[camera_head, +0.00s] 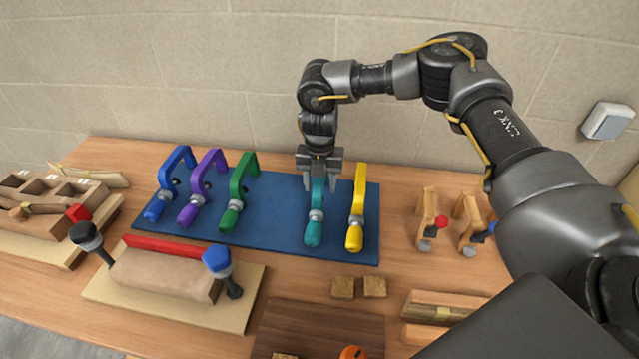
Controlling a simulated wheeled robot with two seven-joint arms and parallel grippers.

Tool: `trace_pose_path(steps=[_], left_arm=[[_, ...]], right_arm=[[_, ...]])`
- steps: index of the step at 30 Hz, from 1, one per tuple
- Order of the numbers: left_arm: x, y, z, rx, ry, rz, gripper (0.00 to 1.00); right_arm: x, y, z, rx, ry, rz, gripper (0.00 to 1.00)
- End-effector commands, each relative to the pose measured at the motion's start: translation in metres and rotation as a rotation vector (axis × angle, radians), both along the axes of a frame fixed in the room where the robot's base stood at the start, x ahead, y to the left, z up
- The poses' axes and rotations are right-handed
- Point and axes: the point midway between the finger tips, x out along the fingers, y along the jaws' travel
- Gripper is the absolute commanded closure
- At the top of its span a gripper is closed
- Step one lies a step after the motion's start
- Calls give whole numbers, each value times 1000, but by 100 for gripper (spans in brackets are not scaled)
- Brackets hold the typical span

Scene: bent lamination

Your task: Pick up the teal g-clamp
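The teal g-clamp (316,206) lies on the blue mat (280,224), between the green clamp and the yellow clamp. Its round teal handle end points toward me. My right gripper (320,182) is directly above and around the far, upper part of the teal clamp, pointing down. Its two fingers are apart, one on each side of the clamp, and a gap shows on the right side. The gripper body hides the top of the clamp. My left gripper is not in view.
A yellow clamp (357,208) stands close on the right. Green (239,189), purple (202,190) and blue (172,182) clamps stand left on the mat. In front is a wooden form (165,276) with two clamps. Small wooden blocks (343,288) lie nearer. The mat's middle is clear.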

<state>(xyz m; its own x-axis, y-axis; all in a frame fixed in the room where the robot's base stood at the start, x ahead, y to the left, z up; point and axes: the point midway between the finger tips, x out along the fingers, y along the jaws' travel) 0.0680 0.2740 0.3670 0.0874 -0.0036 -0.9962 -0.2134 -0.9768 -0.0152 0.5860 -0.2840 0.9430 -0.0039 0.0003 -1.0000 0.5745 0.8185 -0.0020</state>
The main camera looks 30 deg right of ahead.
Motion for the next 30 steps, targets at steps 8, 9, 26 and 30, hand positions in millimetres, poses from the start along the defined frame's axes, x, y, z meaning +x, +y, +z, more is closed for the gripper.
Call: trace_pose_path(steps=[8, 9, 26, 30], left_arm=[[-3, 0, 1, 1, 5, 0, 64], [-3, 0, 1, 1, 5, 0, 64], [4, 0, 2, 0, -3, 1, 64], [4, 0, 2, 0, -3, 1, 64]], right_arm=[[0, 0, -5, -1, -1, 0, 52], [0, 0, -5, -1, -1, 0, 52], [0, 0, -10, 1, -2, 0, 52], [0, 0, -10, 0, -1, 0, 52]])
